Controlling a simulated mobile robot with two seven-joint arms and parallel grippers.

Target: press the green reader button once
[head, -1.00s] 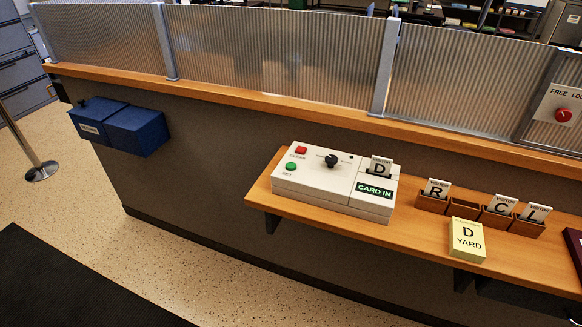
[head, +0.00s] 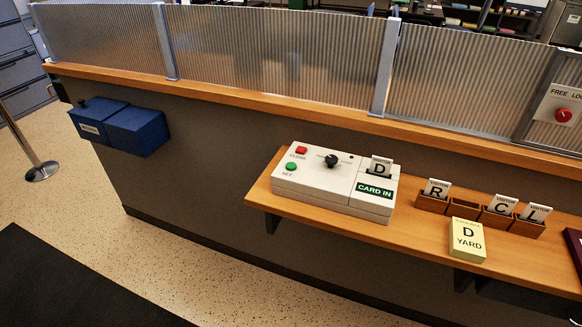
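The green button (head: 291,166), labelled SET, sits on the top left of the white card reader (head: 312,182). A red button (head: 301,150) labelled CLEAR is just behind it, and a black knob (head: 331,160) is to its right. A visitor card D (head: 380,166) stands in the reader's slot, above a dark CARD IN label (head: 375,190). Neither of my grippers is in the head view.
The reader stands on a wooden shelf (head: 412,232) below the counter. To its right are brown card holders (head: 432,204) with visitor cards R, C and L, and a yellow D YARD block (head: 467,240). A blue box (head: 137,130) hangs at the left.

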